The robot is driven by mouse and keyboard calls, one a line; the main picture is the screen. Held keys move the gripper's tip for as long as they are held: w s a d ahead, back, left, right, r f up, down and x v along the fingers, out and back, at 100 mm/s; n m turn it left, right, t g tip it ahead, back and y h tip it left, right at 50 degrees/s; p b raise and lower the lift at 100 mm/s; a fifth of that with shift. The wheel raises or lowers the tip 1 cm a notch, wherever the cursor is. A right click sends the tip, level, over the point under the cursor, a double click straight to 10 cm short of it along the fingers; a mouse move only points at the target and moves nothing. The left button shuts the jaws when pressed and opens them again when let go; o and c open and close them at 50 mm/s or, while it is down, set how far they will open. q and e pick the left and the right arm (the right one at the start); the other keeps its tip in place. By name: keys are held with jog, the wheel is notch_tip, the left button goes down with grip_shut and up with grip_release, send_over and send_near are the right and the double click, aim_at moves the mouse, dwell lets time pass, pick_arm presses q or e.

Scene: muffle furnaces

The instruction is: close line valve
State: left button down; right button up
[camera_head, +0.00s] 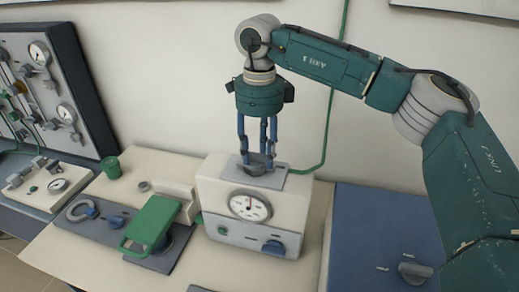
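A cream box (211,190) with a round gauge (250,206) stands on the table. On its grey top plate sits a small dark round knob (256,169), which may be the line valve; no label on it can be read. My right gripper (258,158) points straight down over this knob, with its blue fingers apart and their tips at the knob. I cannot tell whether the fingers press on it. My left gripper is not in view.
A green-handled part (152,221) stands left of the box, with a green cup (112,167) behind it. A blue surface (365,225) with a grey knob (415,271) lies to the right. A dark gauge panel (84,125) hangs at the left wall.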

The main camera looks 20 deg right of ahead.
jog(key=shift+w+d, duration=0.1)
jog(key=c, duration=0.8)
grip_shut()
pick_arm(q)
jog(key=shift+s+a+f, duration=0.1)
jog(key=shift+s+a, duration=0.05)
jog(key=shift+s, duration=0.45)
